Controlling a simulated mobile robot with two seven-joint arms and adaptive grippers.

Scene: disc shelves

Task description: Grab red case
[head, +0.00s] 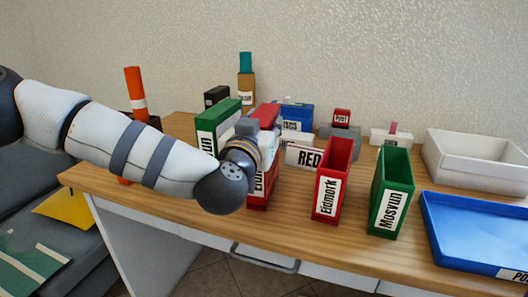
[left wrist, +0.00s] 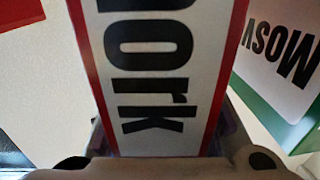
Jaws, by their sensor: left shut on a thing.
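A red case (head: 259,197) with a white label stands near the left part of the table, partly hidden behind my left wrist. My left gripper (head: 268,138) is shut on this red case; my arm hides much of the grip. In the left wrist view the red case (left wrist: 213,125) fills the middle, its label reading "ork". I cannot tell whether its base touches the table. A second red case (head: 331,182), labelled "Eidmork", stands upright and apart to the right. My right gripper is not in view.
A green case (head: 225,112) stands close left of the held case; another green case (head: 392,190), "Mosvun", stands right. A white "RED" sign (head: 304,156) is behind. A white bin (head: 478,172) and blue tray (head: 470,232) occupy the right side. Small boxes line the back.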

